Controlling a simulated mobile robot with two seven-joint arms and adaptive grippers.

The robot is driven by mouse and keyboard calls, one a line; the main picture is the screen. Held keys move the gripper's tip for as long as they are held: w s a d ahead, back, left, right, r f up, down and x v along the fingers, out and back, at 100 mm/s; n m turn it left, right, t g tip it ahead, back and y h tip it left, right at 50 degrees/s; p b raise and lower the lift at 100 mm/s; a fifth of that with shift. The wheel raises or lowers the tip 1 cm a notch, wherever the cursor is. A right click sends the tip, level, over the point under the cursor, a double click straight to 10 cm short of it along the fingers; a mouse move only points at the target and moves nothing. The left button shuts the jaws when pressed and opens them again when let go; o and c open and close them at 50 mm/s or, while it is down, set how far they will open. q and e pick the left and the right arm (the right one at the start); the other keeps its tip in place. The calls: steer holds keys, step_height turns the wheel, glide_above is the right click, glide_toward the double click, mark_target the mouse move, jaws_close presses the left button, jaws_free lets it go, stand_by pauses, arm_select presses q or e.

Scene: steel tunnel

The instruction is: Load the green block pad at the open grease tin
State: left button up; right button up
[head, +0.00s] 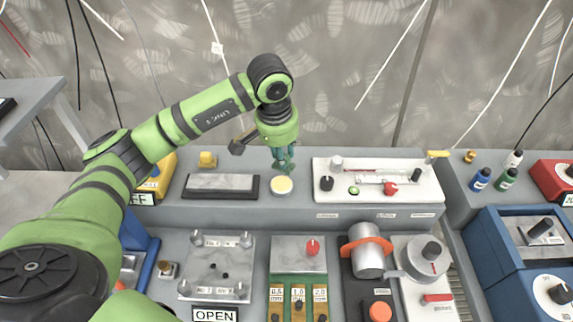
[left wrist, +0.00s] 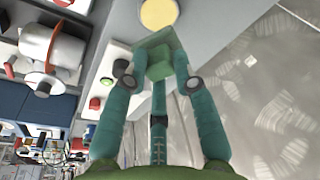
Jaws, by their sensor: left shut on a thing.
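My left gripper (head: 284,163) points down from the green arm, just above and behind the open grease tin (head: 282,185). The tin is a small round pot with pale yellow grease, standing on the raised grey shelf. In the left wrist view my left gripper (left wrist: 158,78) is shut on the green block pad (left wrist: 158,45), a small dull green block between the fingertips. The tin's yellow face (left wrist: 159,13) shows just beyond the pad. A gap seems to lie between pad and tin. In the head view the pad blends with the teal fingers. My right gripper is not in view.
A grey slab on a black base (head: 221,186) lies left of the tin. A white instrument panel (head: 376,181) stands close on the right. In front are a steel plate fixture (head: 217,268), a labelled control box (head: 299,262) and a metal cylinder (head: 366,252).

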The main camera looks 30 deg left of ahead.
arm_select(q)
steer(key=shift+w+a, duration=0.2)
steer(key=shift+a, duration=0.2)
steer(key=shift+f, duration=0.2)
step_height(320, 180, down, 3)
steer(key=shift+s+d+f+b, duration=0.1)
steer(key=shift+s+f+b, duration=0.05)
steer(key=shift+b, duration=0.7)
steer(key=shift+f, duration=0.7)
steer(key=shift+f+b, duration=0.4)
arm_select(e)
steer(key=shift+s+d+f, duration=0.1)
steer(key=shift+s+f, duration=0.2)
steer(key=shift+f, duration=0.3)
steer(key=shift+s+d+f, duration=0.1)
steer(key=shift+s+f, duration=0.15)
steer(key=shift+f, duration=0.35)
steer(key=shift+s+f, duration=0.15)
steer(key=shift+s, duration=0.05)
arm_select(q)
steer(key=shift+f+b, duration=0.5)
steer(key=shift+b, duration=0.05)
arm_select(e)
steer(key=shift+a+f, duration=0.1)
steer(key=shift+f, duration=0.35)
